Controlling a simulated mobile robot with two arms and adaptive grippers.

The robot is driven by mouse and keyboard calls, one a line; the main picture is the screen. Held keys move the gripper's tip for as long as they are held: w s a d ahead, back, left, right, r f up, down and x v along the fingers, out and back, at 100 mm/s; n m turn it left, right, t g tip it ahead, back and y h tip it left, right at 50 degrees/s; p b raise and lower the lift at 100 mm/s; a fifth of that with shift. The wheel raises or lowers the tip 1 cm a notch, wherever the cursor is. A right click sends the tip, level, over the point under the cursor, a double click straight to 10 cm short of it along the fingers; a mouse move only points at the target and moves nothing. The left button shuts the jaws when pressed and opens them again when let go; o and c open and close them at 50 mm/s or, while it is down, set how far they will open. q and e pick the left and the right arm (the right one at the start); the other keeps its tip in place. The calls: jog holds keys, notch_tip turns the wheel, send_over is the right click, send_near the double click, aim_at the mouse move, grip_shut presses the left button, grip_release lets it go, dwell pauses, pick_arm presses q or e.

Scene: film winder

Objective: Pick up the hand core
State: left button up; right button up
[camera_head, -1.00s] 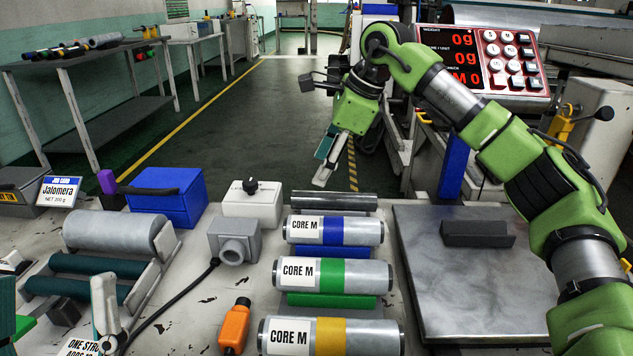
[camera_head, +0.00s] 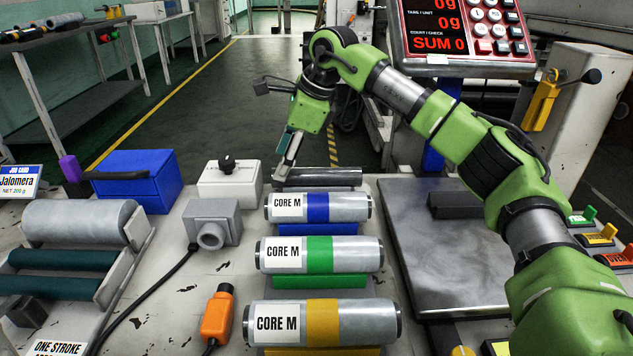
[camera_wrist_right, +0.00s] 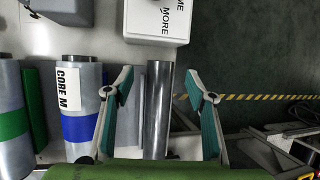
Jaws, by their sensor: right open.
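The hand core is most likely the plain bare metal tube (camera_head: 330,177) lying crosswise at the back of the row of cores in the head view. My right gripper (camera_head: 284,172) hangs at its left end, fingers pointing down. In the right wrist view the tube (camera_wrist_right: 158,125) runs lengthwise between the two open teal-padded fingers of the right gripper (camera_wrist_right: 159,82). It is not gripped, and a gap shows on each side. I cannot tell the exact height of the fingers above it. My left gripper is not in view.
CORE M rolls with blue (camera_head: 318,207), green (camera_head: 320,254) and yellow (camera_head: 323,322) bands lie in front of the tube. A white box (camera_head: 229,184) with a black knob stands left of it. A grey plate (camera_head: 440,255) with a dark block (camera_head: 458,205) lies right.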

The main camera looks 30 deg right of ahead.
jog(key=b+x, duration=0.2)
jog(key=x, duration=0.2)
jog(key=shift+f+b, duration=0.3)
jog(key=shift+f, duration=0.1)
jog(key=shift+w+a+f, duration=0.1)
jog(key=shift+w+f, duration=0.1)
jog(key=shift+f, duration=0.1)
jog(key=c, duration=1.3)
